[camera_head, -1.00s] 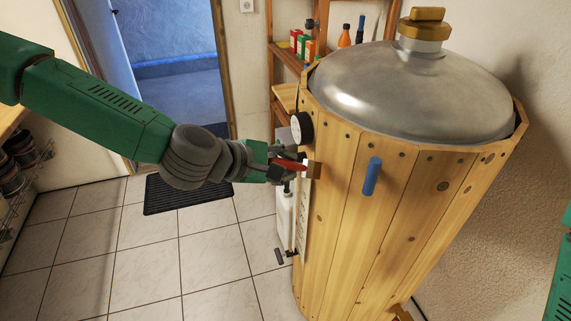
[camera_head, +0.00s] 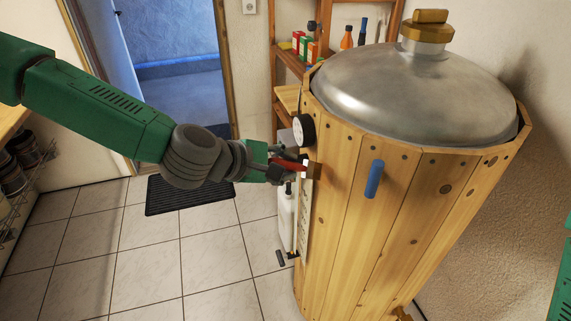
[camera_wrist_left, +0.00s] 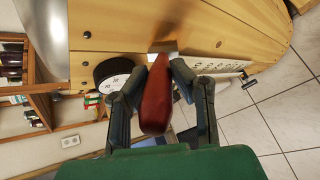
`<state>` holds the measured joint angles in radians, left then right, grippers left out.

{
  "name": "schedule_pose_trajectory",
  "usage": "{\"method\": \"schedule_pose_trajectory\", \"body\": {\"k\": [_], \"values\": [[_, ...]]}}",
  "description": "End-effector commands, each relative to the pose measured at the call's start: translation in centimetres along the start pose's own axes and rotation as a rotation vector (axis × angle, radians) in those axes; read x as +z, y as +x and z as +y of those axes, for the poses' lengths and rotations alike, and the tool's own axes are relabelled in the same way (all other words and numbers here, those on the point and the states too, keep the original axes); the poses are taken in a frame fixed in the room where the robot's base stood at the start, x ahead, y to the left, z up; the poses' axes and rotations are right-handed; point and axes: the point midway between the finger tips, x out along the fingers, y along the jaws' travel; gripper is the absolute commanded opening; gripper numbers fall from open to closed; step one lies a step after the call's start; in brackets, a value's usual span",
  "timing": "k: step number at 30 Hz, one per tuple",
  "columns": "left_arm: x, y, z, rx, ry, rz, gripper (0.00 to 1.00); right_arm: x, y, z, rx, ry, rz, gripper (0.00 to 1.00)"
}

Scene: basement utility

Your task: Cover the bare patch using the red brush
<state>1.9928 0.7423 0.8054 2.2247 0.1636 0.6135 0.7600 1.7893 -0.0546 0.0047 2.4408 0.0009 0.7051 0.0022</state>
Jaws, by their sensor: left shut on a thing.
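My left gripper (camera_head: 284,168) is shut on the red brush (camera_head: 291,163) beside the left side of the wooden barrel (camera_head: 345,215). In the left wrist view, the brush's red handle (camera_wrist_left: 155,102) lies between my two fingers (camera_wrist_left: 157,82), with its pale neck pointing at the barrel. A small brown area (camera_head: 314,170) shows at the brush's far end. I cannot tell whether it is the brush head or part of the barrel, nor whether they touch. I cannot clearly make out the bare patch. My right gripper is out of view.
A round gauge (camera_head: 303,129) sits just above my left gripper on the barrel. A blue handle-like piece (camera_head: 373,178) is on its front, a metal lid (camera_head: 410,90) on top. A white container (camera_head: 286,217) stands behind. The tiled floor (camera_head: 140,250) at left is clear.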

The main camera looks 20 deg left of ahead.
Motion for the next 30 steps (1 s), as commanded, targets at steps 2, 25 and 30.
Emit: {"method": "schedule_pose_trajectory", "body": {"k": [2,25,30], "values": [[0.7,0.1,-0.4,-0.002,0.002,-0.004,0.00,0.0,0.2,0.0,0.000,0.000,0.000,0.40],[-0.7,0.0,0.5,0.001,0.001,-0.001,0.00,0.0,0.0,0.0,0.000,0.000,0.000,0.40],[-0.1,0.0,0.1,-0.001,0.002,-0.003,0.00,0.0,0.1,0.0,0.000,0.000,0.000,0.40]]}}
